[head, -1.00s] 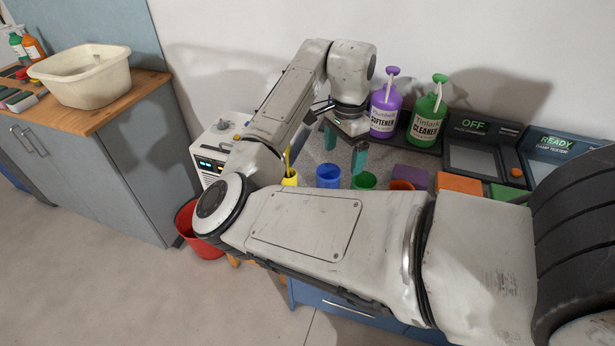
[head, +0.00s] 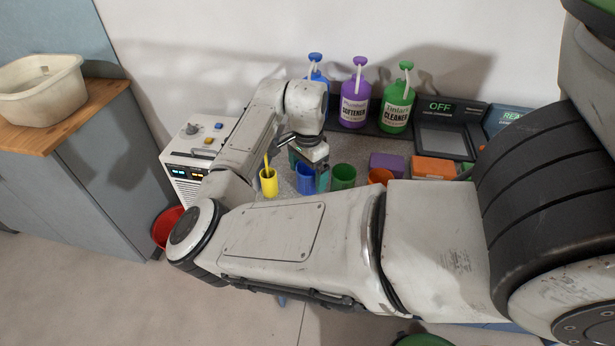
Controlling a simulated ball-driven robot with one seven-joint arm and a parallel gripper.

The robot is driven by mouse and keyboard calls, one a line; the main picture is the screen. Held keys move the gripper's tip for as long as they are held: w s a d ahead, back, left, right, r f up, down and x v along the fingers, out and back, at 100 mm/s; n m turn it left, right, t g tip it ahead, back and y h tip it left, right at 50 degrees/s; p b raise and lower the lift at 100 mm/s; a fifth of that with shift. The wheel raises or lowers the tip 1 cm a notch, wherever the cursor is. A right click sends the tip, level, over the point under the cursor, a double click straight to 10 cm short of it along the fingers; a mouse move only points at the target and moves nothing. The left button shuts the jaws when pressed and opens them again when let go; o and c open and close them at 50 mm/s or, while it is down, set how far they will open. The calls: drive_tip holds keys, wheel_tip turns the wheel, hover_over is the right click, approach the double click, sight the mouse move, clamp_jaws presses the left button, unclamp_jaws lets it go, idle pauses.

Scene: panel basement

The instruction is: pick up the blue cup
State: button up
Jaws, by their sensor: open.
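The blue cup (head: 305,181) stands on the grey worktop between a yellow cup (head: 269,184) and a green cup (head: 343,176). My gripper (head: 308,170) is open, with its teal fingers pointing down at the blue cup. One finger shows in front of the cup's right part, and the other shows behind, up and to the left of it. I cannot tell whether the fingers touch the cup or how deep they reach around it. My arm hides the front of the worktop below the cups.
An orange-red cup (head: 380,176) and purple (head: 388,164) and orange (head: 433,168) blocks are to the right. Purple (head: 354,100) and green (head: 397,105) pump bottles stand behind. A white device (head: 187,155) is at left. A red bin (head: 166,226) is on the floor.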

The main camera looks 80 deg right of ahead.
drive_tip(key=shift+f, duration=1)
drive_tip(key=c, duration=1.1)
drive_tip(key=shift+r, duration=0.2)
drive_tip(key=shift+c, duration=0.2)
drive_tip(key=shift+r, duration=1.05)
drive_tip(key=s+a+r+b, duration=0.1)
drive_tip(key=s+a+r, duration=0.6)
drive_tip(key=a+r, duration=0.3)
drive_tip(key=shift+s+a+r, duration=0.25)
drive_tip(key=shift+a, duration=0.55)
